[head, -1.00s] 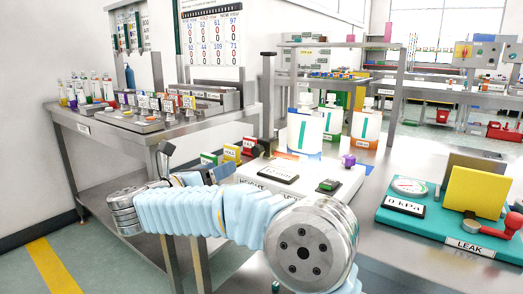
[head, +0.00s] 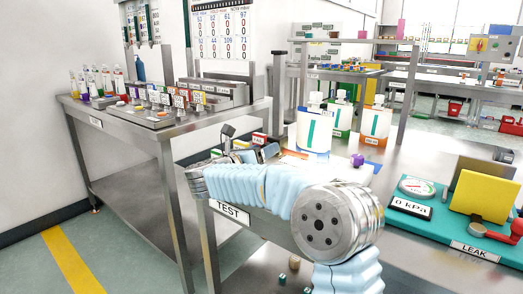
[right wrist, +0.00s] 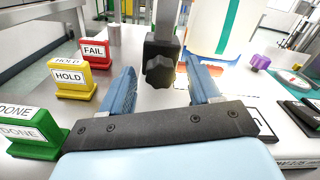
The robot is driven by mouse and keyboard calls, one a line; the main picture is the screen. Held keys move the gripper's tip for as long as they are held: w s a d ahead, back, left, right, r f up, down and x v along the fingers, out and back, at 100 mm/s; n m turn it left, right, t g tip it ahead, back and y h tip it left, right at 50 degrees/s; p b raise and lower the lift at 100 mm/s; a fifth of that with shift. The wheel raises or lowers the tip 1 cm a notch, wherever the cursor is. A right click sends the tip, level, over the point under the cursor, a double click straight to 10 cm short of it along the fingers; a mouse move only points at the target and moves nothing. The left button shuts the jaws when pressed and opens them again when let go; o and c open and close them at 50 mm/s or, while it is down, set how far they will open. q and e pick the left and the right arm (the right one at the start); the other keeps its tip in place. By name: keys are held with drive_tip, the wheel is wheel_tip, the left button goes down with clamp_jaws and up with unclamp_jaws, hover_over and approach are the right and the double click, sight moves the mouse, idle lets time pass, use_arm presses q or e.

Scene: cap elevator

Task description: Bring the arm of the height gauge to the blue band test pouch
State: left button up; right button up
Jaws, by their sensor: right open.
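The height gauge's post (head: 279,95) stands upright behind my right forearm in the head view. Its black knob (right wrist: 161,65) is large in the right wrist view, in line with the gap between my fingers. My right gripper (right wrist: 161,74) is open, with a blue finger on each side of that gap; I cannot tell whether either touches the knob. The blue band test pouch (head: 314,131) stands upright just right of the post, white with a teal stripe. Its lower part shows in the right wrist view (right wrist: 205,30). My forearm hides the gauge's base in the head view. My left gripper is out of view.
A green-band pouch (head: 342,117) and an orange-band pouch (head: 375,124) stand to the right. FAIL (right wrist: 95,51), HOLD (right wrist: 71,78) and DONE (right wrist: 36,135) blocks stand left of my gripper.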

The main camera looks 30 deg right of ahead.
drive_tip(key=c, duration=0.9)
wheel_tip(320, 180, up, 11)
drive_tip(key=shift+f+p, duration=0.1)
drive_tip(key=shift+p, duration=0.75)
drive_tip(key=shift+c, duration=0.2)
drive_tip(key=o, duration=0.9)
drive_tip(key=shift+o, duration=0.2)
drive_tip(key=b+v, duration=0.3)
drive_tip(key=v, duration=1.1)
